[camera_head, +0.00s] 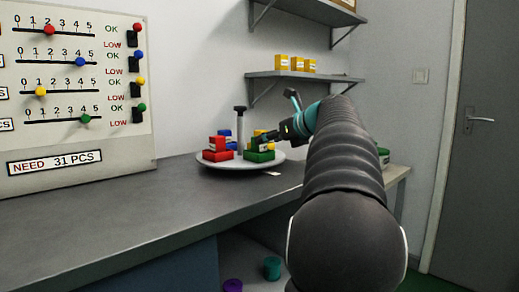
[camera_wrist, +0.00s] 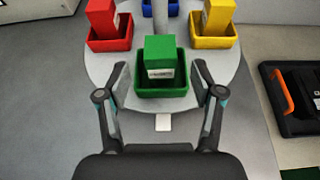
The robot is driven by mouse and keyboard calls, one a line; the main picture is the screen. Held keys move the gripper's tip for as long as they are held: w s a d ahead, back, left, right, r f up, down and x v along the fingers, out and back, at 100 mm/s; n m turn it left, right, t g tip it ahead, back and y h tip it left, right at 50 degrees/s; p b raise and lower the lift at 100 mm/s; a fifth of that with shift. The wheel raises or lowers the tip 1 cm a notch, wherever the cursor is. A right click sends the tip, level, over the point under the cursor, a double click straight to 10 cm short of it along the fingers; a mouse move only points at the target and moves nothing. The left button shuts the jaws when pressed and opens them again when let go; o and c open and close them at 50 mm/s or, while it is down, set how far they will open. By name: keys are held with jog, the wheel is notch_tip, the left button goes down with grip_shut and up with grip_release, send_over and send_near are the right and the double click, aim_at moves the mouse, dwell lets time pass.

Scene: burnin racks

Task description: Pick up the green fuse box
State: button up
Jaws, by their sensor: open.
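The green fuse box (camera_wrist: 160,58) stands upright in a green tray (camera_wrist: 162,90) on the round grey turntable (camera_wrist: 104,62), with a pale label on its near face. In the head view the green tray (camera_head: 259,156) is at the turntable's front right, and the box is partly hidden by my gripper. My gripper (camera_wrist: 158,80) is open and empty. In the wrist view its fingers are to the left and right of the green tray, their tips near its sides. I cannot tell whether they touch it. In the head view my gripper (camera_head: 272,135) reaches in from the right.
Red (camera_wrist: 102,20) and yellow (camera_wrist: 219,17) boxes stand in their own trays behind the green one, with a blue tray (camera_wrist: 160,6) at the back. A black case with an orange handle (camera_wrist: 284,90) lies right. A post (camera_head: 240,128) rises from the turntable. The counter's left (camera_head: 110,205) is clear.

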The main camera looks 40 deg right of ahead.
aim_at(263, 148)
jog(key=x, duration=0.5)
jog(key=shift+w, duration=0.1)
jog(key=shift+c, duration=0.3)
jog(key=c, duration=1.2)
